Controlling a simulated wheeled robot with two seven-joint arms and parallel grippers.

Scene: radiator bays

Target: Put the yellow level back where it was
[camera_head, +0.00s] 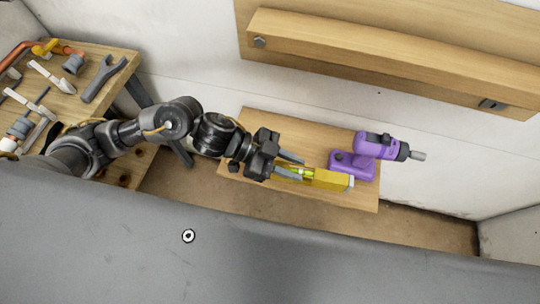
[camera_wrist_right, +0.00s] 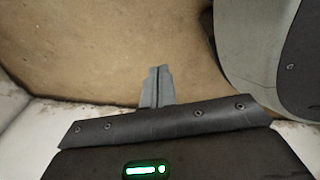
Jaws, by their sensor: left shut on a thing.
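The yellow level (camera_head: 331,180) is at the small wooden shelf in the head view, its long side running left to right and its green vial showing near the left end. My left gripper (camera_head: 298,169) is shut on the left part of the level, and its fingers hide some of that end. I cannot tell whether the level touches the shelf or is just above it. My right gripper (camera_wrist_right: 156,87) shows in the right wrist view with its fingers together and nothing between them, above the brown floor.
A purple drill (camera_head: 368,156) stands on the shelf (camera_head: 300,126), close behind the level's right end. A wooden table (camera_head: 104,53) with wrenches and other tools is at the left. A thick wooden rail (camera_head: 370,58) runs along the wall above the shelf.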

